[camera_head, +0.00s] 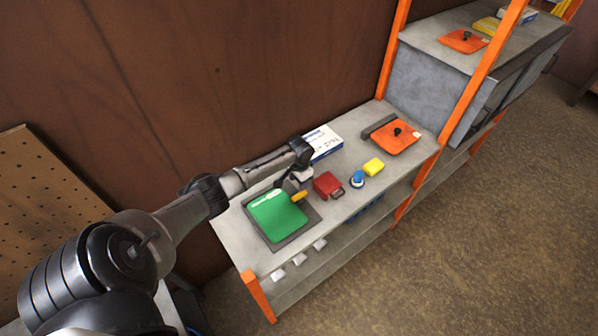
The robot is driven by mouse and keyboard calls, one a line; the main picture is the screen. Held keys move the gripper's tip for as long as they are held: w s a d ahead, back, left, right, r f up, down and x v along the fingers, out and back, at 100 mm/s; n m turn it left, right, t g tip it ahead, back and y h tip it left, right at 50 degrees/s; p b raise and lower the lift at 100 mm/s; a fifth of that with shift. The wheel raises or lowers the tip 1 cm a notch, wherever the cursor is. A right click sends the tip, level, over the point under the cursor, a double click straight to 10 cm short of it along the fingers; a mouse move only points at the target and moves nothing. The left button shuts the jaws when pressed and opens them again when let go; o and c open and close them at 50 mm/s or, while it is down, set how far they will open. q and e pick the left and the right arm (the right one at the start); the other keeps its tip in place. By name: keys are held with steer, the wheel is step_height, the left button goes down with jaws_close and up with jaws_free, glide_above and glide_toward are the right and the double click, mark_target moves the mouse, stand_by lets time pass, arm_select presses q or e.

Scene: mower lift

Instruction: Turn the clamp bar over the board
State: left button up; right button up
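A green board (276,217) lies in a dark flat holder (286,240) on the left part of the grey bench. A small yellow-orange bar (299,196) sits at the board's upper right edge; it may be the clamp bar, but it is too small to be sure. My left gripper (297,183) is just above this bar, at the board's far right corner. Its fingers are small and partly hidden by the wrist, so I cannot tell whether they are open or touch the bar. My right gripper is out of view.
Right of the board stand a red block (326,185), a blue and white round part (357,180) and a yellow block (374,166). A white box (322,141) lies behind. An orange plate (394,137) with a black knob lies farther right. Orange posts (393,48) rise at the rack.

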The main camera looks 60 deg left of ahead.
arm_select(q)
step_height(320, 180, up, 5)
steer(key=shift+r, duration=0.1)
stand_by(0.5)
stand_by(0.3)
